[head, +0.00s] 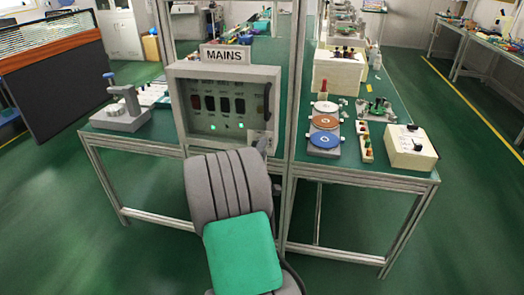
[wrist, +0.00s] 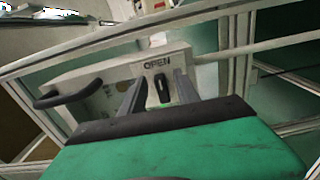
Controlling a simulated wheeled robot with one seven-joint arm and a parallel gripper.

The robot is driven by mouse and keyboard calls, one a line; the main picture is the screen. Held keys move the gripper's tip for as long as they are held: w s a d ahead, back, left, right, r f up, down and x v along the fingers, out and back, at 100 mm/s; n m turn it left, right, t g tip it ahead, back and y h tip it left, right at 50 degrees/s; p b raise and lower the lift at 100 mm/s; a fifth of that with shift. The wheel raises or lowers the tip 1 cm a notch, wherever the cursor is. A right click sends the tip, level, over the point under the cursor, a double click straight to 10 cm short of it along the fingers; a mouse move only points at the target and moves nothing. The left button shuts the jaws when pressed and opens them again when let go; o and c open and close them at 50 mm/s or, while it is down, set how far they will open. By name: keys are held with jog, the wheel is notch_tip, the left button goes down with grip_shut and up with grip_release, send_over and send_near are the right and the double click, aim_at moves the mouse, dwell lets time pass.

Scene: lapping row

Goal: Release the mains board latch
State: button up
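The mains board (head: 178,76) is a grey box under a MAINS sign (head: 226,55), with a window showing several dark switches and green lights. In the wrist view its latch (wrist: 164,89) is a small black knob, roughly upright, below the word OPEN. A dark bar handle (wrist: 66,94) is to its left. My gripper (wrist: 158,80) is open in front of the panel, one finger on each side of the latch. Gaps show between the knob and both fingers; I cannot tell any contact. In the head view my arm hides most of the gripper and the latch.
The board stands on a green bench with a metal frame. A grey stand (head: 122,112) is on the left. Coloured discs (head: 324,122), a small wooden rack (head: 366,142) and a cream box (head: 410,148) are on the right. An upright post (head: 294,80) stands close right of the board.

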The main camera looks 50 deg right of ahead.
jog(key=shift+a, duration=0.15)
jog(key=b+v, duration=0.1)
jog(key=v, duration=0.6)
jog(key=shift+s+a, duration=0.2)
jog(key=shift+a, duration=0.1)
